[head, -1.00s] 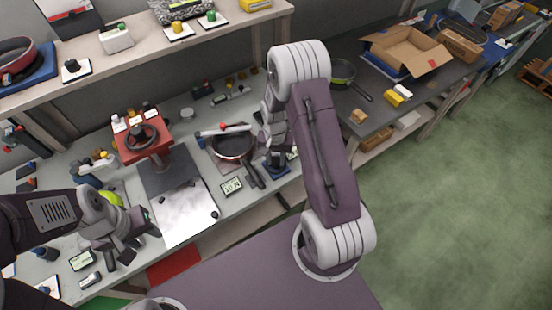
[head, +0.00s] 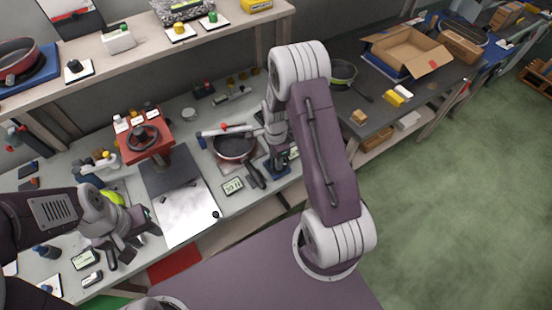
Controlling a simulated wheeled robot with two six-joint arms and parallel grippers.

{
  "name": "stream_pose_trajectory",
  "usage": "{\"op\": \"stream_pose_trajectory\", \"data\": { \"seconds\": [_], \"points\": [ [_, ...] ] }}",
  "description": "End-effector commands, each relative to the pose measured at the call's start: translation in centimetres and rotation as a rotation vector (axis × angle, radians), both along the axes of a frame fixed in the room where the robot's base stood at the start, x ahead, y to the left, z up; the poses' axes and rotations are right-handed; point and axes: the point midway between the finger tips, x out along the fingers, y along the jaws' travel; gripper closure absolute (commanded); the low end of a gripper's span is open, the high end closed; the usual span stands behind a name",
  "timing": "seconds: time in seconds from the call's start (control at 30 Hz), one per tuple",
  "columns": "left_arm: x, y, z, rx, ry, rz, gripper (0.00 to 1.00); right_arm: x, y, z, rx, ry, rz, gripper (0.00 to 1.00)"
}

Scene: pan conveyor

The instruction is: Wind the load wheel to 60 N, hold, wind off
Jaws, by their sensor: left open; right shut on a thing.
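My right gripper (head: 277,160) points down beside the black pan (head: 233,147), at a blue fixture (head: 270,167). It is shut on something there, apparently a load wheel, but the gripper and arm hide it. The pan's handle points toward the front right. A blue-and-white bar with a red knob (head: 224,127) reaches over the pan's far rim. A small display (head: 232,186) stands in front of the pan; its digits are tiny and seem to read about 20. My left gripper (head: 126,252) is open and empty over the bench front at left.
A shiny metal plate (head: 186,211) lies in the middle. Another display (head: 84,259) and small items lie by my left gripper. A second pan (head: 342,73) and an open carton (head: 406,52) are at right.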

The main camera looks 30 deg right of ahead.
Motion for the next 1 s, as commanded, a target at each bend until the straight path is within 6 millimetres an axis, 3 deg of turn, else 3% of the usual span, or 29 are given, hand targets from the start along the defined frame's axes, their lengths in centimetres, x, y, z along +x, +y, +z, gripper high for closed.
{"op": "stream_pose_trajectory", "data": {
  "seconds": [0.6,1.0],
  "points": [
    [0.0,0.0,0.9,0.0,0.0,0.0,0.57,0.4,-0.2,0.3,0.0,-0.01,-0.561,1.0],
    [0.0,0.0,1.2,0.0,0.0,0.0,0.57,0.5,-0.2,0.3,0.0,-0.01,-0.781,1.0]
  ]
}}
